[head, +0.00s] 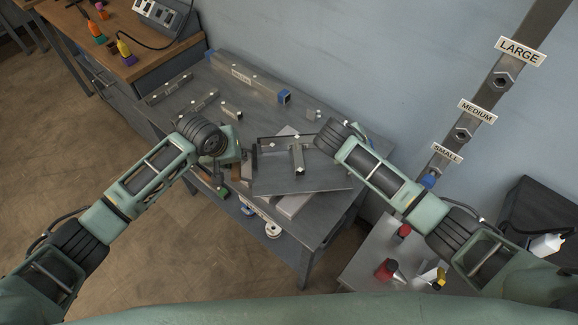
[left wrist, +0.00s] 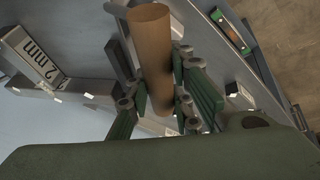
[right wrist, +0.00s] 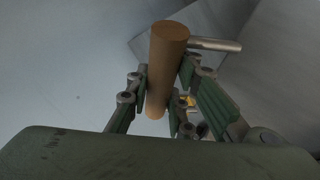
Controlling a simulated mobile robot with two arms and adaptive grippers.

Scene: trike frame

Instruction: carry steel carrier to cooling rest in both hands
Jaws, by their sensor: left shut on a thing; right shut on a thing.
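The steel carrier (head: 315,181) is a dark flat plate with a raised back edge, and a small T-shaped steel piece (head: 297,155) stands on it. It is over the grey workbench; whether it touches what lies below is unclear. My left gripper (left wrist: 160,90) is shut on a brown round handle (left wrist: 151,45) at the carrier's left side. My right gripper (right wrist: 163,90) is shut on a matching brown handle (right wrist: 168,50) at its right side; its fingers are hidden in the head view. A pale grey slab (head: 292,205) shows under the carrier, perhaps the cooling rest.
Steel bars and tubes lie on the workbench's left and back, including a long labelled tube (head: 245,76) with a blue end. A wall rail (head: 478,98) bears size signs. A side table (head: 362,256) at right front holds a red-topped item (head: 386,269).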

